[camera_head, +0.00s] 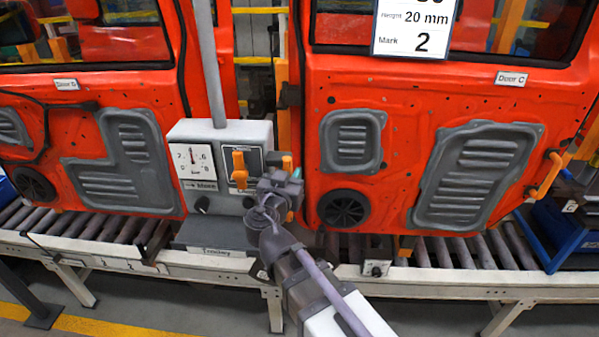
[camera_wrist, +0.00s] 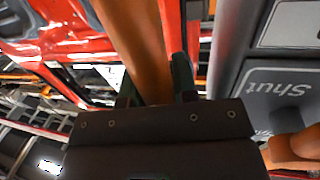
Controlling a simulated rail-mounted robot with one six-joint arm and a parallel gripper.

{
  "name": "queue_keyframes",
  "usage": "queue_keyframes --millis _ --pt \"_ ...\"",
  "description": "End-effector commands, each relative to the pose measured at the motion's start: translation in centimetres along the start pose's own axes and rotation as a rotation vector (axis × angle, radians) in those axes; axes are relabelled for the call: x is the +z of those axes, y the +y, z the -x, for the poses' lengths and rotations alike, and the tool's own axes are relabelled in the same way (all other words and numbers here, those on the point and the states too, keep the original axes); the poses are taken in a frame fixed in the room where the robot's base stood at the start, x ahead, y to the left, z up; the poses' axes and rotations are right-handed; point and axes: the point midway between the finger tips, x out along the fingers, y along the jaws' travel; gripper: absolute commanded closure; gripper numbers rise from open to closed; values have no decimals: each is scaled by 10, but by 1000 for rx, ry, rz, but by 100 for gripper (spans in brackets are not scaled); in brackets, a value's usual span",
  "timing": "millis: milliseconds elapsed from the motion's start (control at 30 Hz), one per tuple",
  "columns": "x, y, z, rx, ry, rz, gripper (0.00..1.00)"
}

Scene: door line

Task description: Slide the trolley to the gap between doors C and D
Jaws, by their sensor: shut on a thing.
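The trolley (camera_head: 222,137) is a grey box with a dial, an orange lever and a tall pole, on a base labelled Trolley. It stands before the right edge of the left door, labelled apparently Door D (camera_head: 95,120), and the gap (camera_head: 258,70) beside it. Door C (camera_head: 425,105) is the orange-red door on the right. My gripper (camera_head: 287,183) is at the trolley's right side. In the wrist view, its dark fingers (camera_wrist: 157,88) are shut on an orange bar (camera_wrist: 140,45), apparently the trolley's handle. The grip is partly hidden in the head view.
A roller conveyor (camera_head: 470,250) with a pale front rail runs below the doors. A small box (camera_head: 376,268) is on the rail right of the trolley. A sign (camera_head: 415,28) reads 20 mm, Mark 2. The panel lever (camera_wrist: 295,150) lies beside a Shut label.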

Motion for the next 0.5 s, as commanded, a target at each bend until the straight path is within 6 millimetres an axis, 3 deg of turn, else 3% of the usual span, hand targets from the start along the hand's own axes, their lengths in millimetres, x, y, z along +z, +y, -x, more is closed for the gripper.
queue_keyframes --millis 300,333,500 --pt "0 -1 1 -4 1 2 100" --pt "0 -1 1 -3 1 2 71" --pt "0 -1 0 -3 1 2 55"
